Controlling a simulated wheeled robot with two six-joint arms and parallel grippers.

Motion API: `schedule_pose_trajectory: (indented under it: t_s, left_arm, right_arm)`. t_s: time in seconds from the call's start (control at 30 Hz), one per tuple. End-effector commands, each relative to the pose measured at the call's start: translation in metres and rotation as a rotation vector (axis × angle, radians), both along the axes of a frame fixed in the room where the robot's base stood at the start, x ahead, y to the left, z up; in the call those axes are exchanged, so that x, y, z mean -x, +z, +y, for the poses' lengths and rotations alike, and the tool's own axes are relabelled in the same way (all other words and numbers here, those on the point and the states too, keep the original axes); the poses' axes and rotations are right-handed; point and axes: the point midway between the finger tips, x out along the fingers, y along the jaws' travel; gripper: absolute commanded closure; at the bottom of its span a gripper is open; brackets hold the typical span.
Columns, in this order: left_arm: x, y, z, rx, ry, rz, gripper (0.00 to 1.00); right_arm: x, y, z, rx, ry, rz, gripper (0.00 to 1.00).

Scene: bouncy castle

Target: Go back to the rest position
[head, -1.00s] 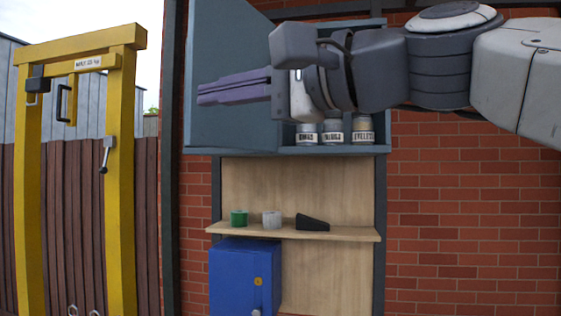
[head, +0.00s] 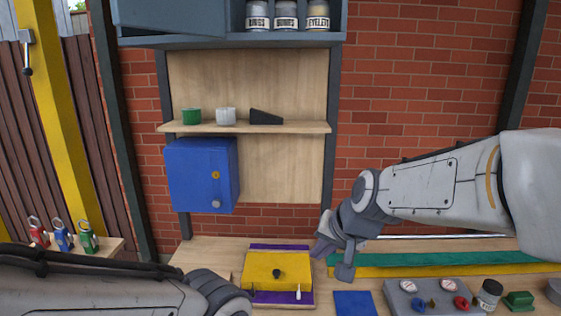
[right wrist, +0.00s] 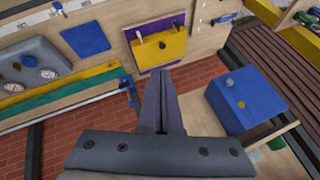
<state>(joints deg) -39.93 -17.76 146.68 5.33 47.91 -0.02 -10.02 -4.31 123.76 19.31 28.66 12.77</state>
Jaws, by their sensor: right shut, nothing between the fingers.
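My right gripper (right wrist: 161,84) is shut and empty, its two purple-grey fingers together in the right wrist view. In the head view the right gripper (head: 322,250) hangs low above the workbench, just right of the yellow box on a purple base (head: 277,270). The right arm comes in from the right side. My left arm comes in at the lower left of the head view; its gripper is outside the frame.
A blue box (head: 200,175) hangs under the wooden shelf (head: 290,127). The wall cabinet (head: 210,40) holds several jars. A blue square (head: 354,303), a grey panel (head: 430,297) and a small jar (head: 489,294) are on the bench. A yellow frame post (head: 70,130) stands left.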

Motion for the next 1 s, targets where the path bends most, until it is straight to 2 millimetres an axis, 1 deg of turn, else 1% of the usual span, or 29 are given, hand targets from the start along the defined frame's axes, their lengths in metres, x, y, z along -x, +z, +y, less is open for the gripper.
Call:
schedule_pose_trajectory:
  t_s: [0.03,0.1,0.2,0.4,0.6,0.63,0.7,0.77,0.87,1.0]
  left_arm:
    - [0.0,0.0,0.0,0.0,0.0,0.0,0.5]
    - [0.0,0.0,0.0,0.0,0.0,0.0,0.5]
    - [0.0,0.0,0.0,0.0,0.0,0.0,0.5]
    - [0.0,0.0,0.0,0.0,0.0,0.0,0.5]
    - [0.0,0.0,0.0,0.0,0.0,0.0,0.5]
    - [0.0,0.0,0.0,0.0,0.0,0.0,0.5]
    - [0.0,0.0,0.0,0.0,0.0,0.0,0.5]
    - [0.0,0.0,0.0,0.0,0.0,0.0,0.5]
    - [0.0,0.0,0.0,0.0,0.0,0.0,0.5]
    - [0.0,0.0,0.0,0.0,0.0,0.0,0.5]
  right_arm:
    - [0.01,-0.024,-0.017,0.057,0.013,0.034,1.0]
    - [0.023,-0.048,-0.035,0.123,0.04,0.068,1.0]
    - [0.041,-0.075,-0.054,0.193,0.078,0.112,1.0]
    - [0.077,-0.116,-0.084,0.298,0.157,0.193,1.0]
    - [0.116,-0.148,-0.106,0.371,0.243,0.271,1.0]
    - [0.119,-0.148,-0.105,0.378,0.262,0.274,1.0]
    - [0.122,-0.141,-0.088,0.379,0.31,0.266,1.0]
    - [0.126,-0.138,-0.077,0.378,0.347,0.269,1.0]
    - [0.137,-0.132,-0.059,0.38,0.411,0.275,1.0]
    - [0.155,-0.122,-0.033,0.385,0.515,0.282,1.0]
